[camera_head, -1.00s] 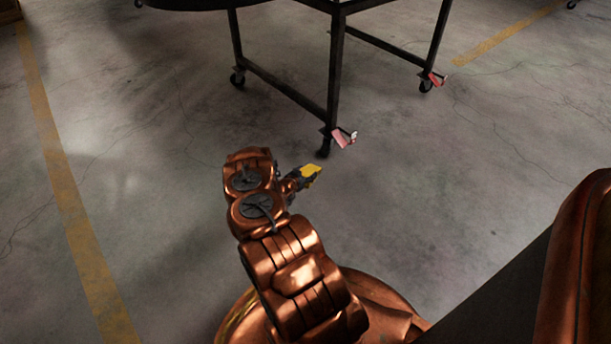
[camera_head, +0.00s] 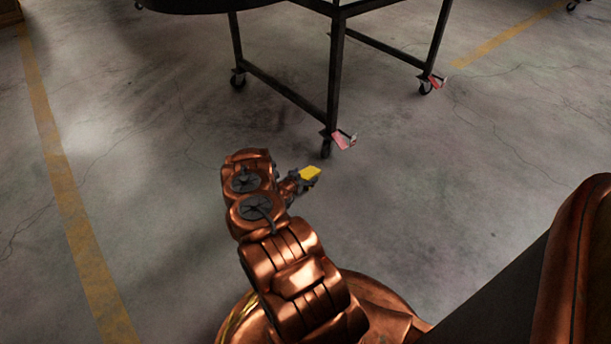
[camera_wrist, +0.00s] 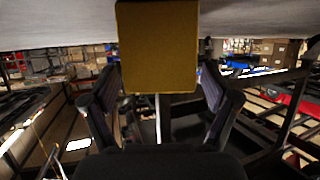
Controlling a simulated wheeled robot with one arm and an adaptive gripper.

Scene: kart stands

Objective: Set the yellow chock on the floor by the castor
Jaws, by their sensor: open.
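The yellow chock (camera_head: 311,173) is a small block at the tip of my arm in the head view, just in front of the nearest castor (camera_head: 326,149) of the dark stand. In the wrist view the chock (camera_wrist: 158,48) fills the upper middle, against the grey floor. My gripper (camera_head: 301,180) is open. Its two dark fingers show in the wrist view (camera_wrist: 157,92), spread on either side of the chock's near end with gaps beside it. The chock's underside is hidden, and I cannot clearly see its contact with the floor.
The dark stand (camera_head: 336,85) has a red-and-white pedal (camera_head: 344,140) at the nearest castor. Another castor (camera_head: 238,80) stands back left, and one (camera_head: 426,86) back right. Open concrete floor lies left and right, with a yellow line (camera_head: 75,215) at left.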

